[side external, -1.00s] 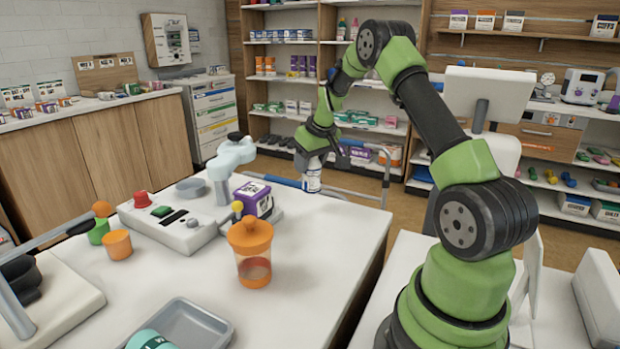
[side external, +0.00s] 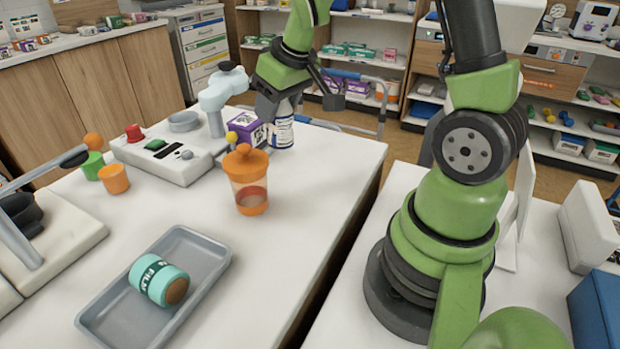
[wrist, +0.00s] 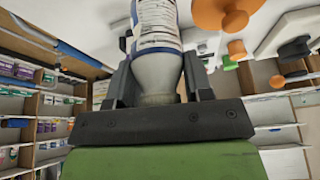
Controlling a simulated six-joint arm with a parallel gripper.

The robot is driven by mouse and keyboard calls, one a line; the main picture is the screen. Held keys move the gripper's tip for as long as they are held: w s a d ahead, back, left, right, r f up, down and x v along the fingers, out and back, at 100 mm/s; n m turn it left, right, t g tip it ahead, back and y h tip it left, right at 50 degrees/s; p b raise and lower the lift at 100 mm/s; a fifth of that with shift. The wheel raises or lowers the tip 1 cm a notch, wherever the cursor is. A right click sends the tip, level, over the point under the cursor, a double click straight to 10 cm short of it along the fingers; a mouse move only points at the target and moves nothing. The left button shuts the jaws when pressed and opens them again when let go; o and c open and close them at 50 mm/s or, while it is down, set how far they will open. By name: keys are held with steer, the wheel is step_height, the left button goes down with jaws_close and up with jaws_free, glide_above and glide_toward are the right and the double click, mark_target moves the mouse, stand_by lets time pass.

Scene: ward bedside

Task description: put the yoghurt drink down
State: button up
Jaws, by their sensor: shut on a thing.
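The yoghurt drink, a white bottle with a blue-banded label (side external: 282,132), hangs upright below my gripper (side external: 283,102). My gripper is shut on its upper part from above. The bottle's base is at or just above the white table top (side external: 330,160); I cannot tell if it touches. In the wrist view the bottle (wrist: 157,35) stands between the two dark fingers, its narrow neck towards the gripper and its far end cut off by the frame edge.
A purple box (side external: 247,130) is close on the bottle's left. An orange-lidded cup (side external: 248,180) stands nearer the camera. A grey tray (side external: 195,248) holds a teal roll. A white device (side external: 165,160) is further left. The table right of the bottle is clear.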

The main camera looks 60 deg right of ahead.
steer(key=shift+s+d+f+m+g+h, duration=0.15)
steer(key=shift+s+d+f+m+h, duration=0.4)
steer(key=shift+f, duration=1.05)
steer(key=shift+s+d+f+m+g+h, duration=0.1)
steer(key=shift+s+d+f+m, duration=0.75)
steer(key=shift+f, duration=0.7)
steer(key=shift+s+d+f+m+g+h, duration=0.15)
steer(key=shift+s+d+f+m+h, duration=0.25)
steer(key=shift+d+f+m, duration=0.85)
steer(key=shift+a+f+n, duration=0.35)
steer(key=shift+a+f, duration=0.05)
steer(key=o, duration=1)
steer(key=shift+c, duration=0.2)
steer(key=s+a+r+n+t+y, duration=0.1)
steer(key=a+r, duration=0.4)
steer(key=r, duration=0.3)
steer(key=s+a+r+t+y, duration=0.2)
steer(key=a+r, duration=0.3)
steer(key=r, duration=0.3)
steer(key=s+a+r+n+y, duration=0.1)
steer(key=s+a+r, duration=0.4)
steer(key=s, duration=0.4)
steer(key=shift+s+a+r, duration=0.15)
steer(key=shift+a+r, duration=0.15)
steer(key=shift+a, duration=0.25)
